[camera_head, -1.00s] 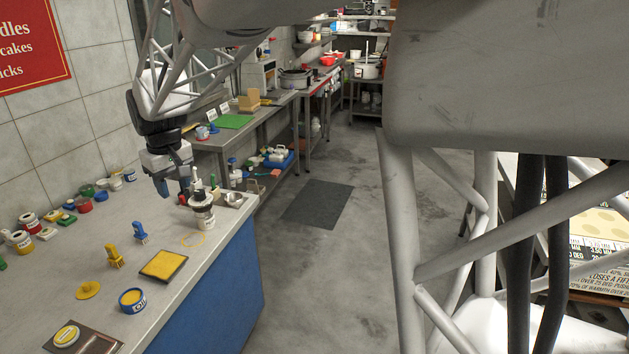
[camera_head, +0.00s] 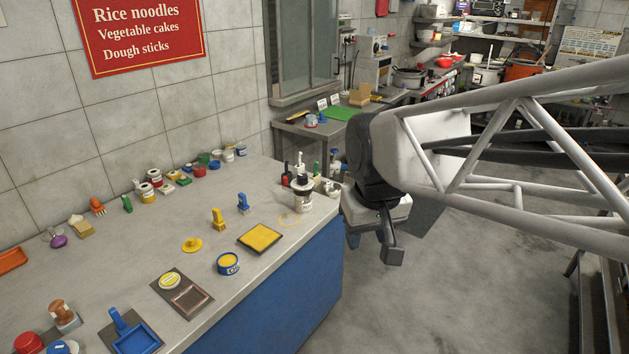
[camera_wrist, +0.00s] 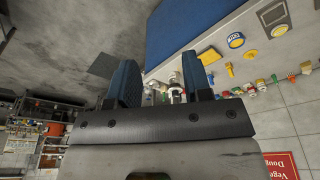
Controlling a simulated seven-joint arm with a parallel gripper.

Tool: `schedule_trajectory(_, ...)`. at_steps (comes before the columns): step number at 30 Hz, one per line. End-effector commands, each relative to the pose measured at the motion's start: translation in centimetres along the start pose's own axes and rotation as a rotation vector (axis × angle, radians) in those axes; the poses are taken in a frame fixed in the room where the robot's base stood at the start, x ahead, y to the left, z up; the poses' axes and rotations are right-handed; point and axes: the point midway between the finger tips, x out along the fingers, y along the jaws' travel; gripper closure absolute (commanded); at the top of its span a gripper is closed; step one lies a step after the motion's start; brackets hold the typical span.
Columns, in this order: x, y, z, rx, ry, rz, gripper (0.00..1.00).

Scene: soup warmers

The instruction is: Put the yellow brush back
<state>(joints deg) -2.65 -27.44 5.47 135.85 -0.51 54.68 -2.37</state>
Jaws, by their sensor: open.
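The yellow brush (camera_head: 218,219) stands upright on the counter (camera_head: 150,255), beside a blue brush (camera_head: 243,203) to its right. It also shows small in the wrist view (camera_wrist: 230,70). A yellow square pad with a dark border (camera_head: 260,238) lies in front of the brushes. A round yellow lid-like piece (camera_head: 192,244) lies to the left. My gripper (camera_head: 372,247) is open and empty, fingers pointing down, off the counter's right end above the floor. In the wrist view (camera_wrist: 160,85) its two fingers are wide apart with nothing held between them.
A blue tin with yellow inside (camera_head: 228,263) stands near the counter's front edge. A white-and-black jar (camera_head: 303,193) and bottles stand at the right end, nearest my gripper. Several small tins line the wall. A green mat (camera_head: 340,113) lies on the farther table.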

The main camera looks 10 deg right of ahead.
Motion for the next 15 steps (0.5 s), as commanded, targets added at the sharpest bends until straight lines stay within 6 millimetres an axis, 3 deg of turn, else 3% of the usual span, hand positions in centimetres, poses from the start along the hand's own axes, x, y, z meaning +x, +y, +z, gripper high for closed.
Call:
schedule_trajectory(1,0.1,0.3,1.6,0.016,0.007,0.002,0.55)
schedule_trajectory(6,0.6,0.8,6.0,0.065,0.02,0.008,0.55)
schedule_trajectory(10,1.1,1.1,8.3,0.093,0.028,0.011,0.55)
schedule_trajectory(15,1.5,1.2,9.8,0.109,0.032,0.013,0.55)
